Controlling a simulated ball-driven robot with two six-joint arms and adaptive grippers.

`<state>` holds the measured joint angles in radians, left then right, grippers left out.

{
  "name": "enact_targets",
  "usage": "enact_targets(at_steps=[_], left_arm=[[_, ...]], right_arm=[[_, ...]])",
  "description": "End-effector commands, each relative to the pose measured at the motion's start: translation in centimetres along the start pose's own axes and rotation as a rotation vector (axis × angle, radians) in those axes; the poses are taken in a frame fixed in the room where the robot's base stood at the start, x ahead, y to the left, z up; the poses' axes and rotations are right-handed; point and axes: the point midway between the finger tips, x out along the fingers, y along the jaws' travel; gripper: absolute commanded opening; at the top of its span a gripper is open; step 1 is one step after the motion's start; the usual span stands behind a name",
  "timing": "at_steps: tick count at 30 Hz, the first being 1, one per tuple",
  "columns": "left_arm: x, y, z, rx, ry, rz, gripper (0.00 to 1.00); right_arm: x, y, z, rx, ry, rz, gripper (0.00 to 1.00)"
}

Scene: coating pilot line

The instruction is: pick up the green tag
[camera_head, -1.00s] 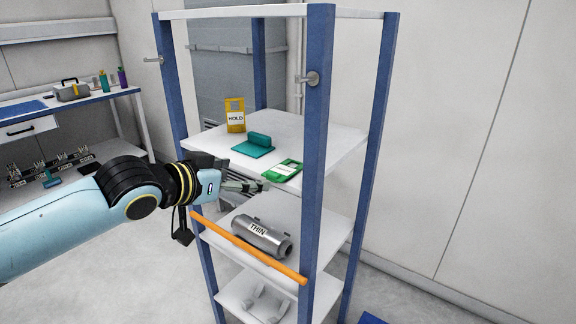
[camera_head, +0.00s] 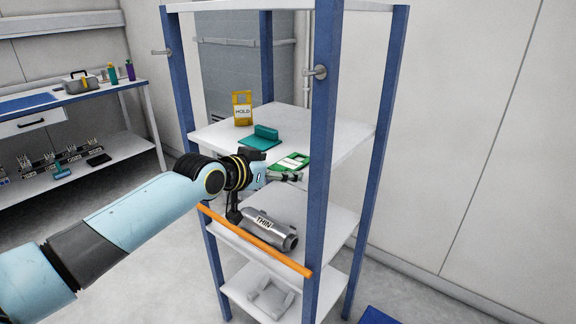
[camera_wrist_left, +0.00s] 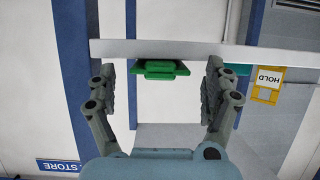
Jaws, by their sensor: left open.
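The green tag (camera_head: 290,162) with a white label lies at the front edge of the shelf rack's upper board (camera_head: 335,147). My left gripper (camera_head: 298,178) is just in front of and slightly below that edge, close to the tag. In the left wrist view the green tag (camera_wrist_left: 160,69) shows between the two spread fingers of my left gripper (camera_wrist_left: 160,75). A gap is left on each side of it, and the fingers hold nothing. Whether the fingertips reach over the board is hard to tell. My right gripper is not in view.
A teal block on a plate (camera_head: 263,137) and a yellow HOLD tag (camera_head: 242,108) are behind the green tag. A blue rack post (camera_head: 326,180) stands close right of my gripper. Below are a grey THIN cylinder (camera_head: 270,229) and an orange bar (camera_head: 257,241). A workbench (camera_head: 95,98) stands left.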

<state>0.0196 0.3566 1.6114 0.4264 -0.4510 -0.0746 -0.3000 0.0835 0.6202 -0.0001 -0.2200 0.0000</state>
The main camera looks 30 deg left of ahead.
Motion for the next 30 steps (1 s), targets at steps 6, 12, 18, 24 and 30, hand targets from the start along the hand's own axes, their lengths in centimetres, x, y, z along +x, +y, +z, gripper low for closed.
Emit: enact_targets(at_steps=[6,12,18,24,30], left_arm=[[0.0,0.0,0.0,0.0,0.0,0.0,0.64],[0.0,0.0,0.0,0.0,0.0,0.0,0.38],[-0.1,0.0,0.0,0.0,0.001,0.0,0.28],[-0.4,0.0,-1.1,0.002,0.003,0.0,0.28],[-2.0,0.0,-4.9,0.005,0.006,0.0,0.28]], right_arm=[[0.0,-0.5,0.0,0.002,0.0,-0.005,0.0],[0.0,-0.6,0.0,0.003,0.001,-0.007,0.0],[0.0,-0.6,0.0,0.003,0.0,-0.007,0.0],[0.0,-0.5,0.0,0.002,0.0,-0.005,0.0],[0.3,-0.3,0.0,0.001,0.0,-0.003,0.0]])
